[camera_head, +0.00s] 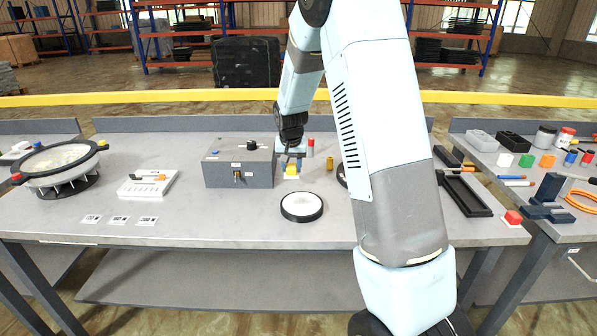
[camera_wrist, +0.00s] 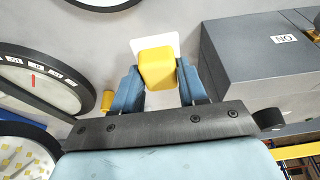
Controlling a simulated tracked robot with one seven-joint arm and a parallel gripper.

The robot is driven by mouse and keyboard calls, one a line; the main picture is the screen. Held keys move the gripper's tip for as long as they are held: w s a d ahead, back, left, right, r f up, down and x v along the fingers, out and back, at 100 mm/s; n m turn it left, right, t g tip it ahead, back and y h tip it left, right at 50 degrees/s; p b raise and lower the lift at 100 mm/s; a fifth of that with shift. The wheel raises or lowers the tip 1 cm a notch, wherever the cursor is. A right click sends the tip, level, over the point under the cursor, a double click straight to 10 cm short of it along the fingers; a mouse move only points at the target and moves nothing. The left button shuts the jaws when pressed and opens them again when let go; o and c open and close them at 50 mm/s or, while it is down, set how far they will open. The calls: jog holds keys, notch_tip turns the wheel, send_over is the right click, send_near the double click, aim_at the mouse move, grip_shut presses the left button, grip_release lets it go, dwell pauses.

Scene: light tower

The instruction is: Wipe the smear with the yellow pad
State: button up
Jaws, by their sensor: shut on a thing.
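The yellow pad (camera_head: 291,171) is at the back middle of the grey workbench, just right of the grey box. My gripper (camera_head: 292,158) is above it, pointing down. In the wrist view, the blue fingers of my gripper (camera_wrist: 158,82) are shut on the yellow pad (camera_wrist: 157,68). A white square (camera_wrist: 168,41) shows beneath or behind the pad; I cannot tell whether the pad touches it. I cannot clearly make out which mark is the smear.
The grey box (camera_head: 238,168) stands close to the left of my gripper. A black-rimmed white disc (camera_head: 302,207) lies in front. Red (camera_head: 311,148) and yellow (camera_head: 330,164) small items stand to the right. A white tray (camera_head: 147,188) lies left. The bench's front middle is mostly clear.

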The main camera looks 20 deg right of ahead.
jog(key=s+r, duration=0.4)
jog(key=s, duration=0.8)
jog(key=shift+s+a+x, duration=0.1)
jog(key=shift+s+x, duration=0.1)
jog(key=shift+x, duration=0.75)
jog(key=shift+s+a+x, duration=0.1)
jog(key=shift+s+x, duration=0.1)
jog(key=shift+x, duration=0.7)
jog(key=shift+s+a+x, duration=0.1)
jog(key=shift+s+x, duration=0.05)
jog(key=shift+x, duration=0.8)
jog(key=shift+f, duration=1.1)
jog(key=shift+w+d, duration=0.1)
jog(key=shift+w, duration=0.05)
jog(key=shift+w+d, duration=0.3)
jog(key=shift+w, duration=0.55)
jog(key=shift+w+d, duration=0.3)
jog(key=shift+w, duration=0.6)
jog(key=shift+f, duration=0.1)
